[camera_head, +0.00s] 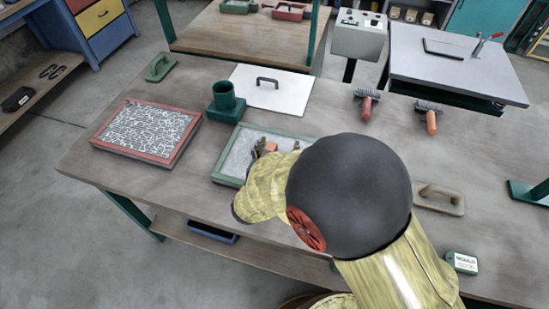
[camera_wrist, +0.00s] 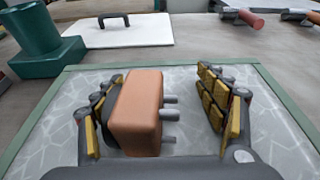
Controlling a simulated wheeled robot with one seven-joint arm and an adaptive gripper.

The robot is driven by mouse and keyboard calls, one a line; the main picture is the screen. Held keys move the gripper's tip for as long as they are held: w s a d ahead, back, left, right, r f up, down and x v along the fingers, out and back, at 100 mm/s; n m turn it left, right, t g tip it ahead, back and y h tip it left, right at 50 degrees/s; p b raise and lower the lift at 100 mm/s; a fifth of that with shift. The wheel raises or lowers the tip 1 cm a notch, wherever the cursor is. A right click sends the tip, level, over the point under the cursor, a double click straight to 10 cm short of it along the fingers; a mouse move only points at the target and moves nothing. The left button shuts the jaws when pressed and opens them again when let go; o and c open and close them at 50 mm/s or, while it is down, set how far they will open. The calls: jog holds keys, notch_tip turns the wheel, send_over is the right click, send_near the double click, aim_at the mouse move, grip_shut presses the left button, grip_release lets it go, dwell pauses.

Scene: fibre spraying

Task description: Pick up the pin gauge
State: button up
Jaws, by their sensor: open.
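The pin gauge (camera_wrist: 138,112) is an orange-brown block with several short grey pins on its right side. In the wrist view it stands over the grey, crack-patterned surface of a green-framed tray (camera_wrist: 270,80). My gripper (camera_wrist: 162,105) is open, with a finger on each side of the block. The left finger is close against the block, but I cannot tell whether it touches. The right finger is apart from the pins. In the head view, the block (camera_head: 271,147) is a small orange patch, mostly hidden by my arm, inside the green-framed tray (camera_head: 218,166).
A green cylinder on a base (camera_head: 226,103) stands behind the tray. A white plate with a black handle (camera_head: 290,98) lies behind it. A red-framed patterned panel (camera_head: 147,132) is at left. Two brushes (camera_head: 367,105) (camera_head: 430,118) and a wooden float (camera_head: 440,199) lie at right.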

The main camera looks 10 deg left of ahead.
jog(key=c, duration=0.3)
jog(key=c, duration=1.4)
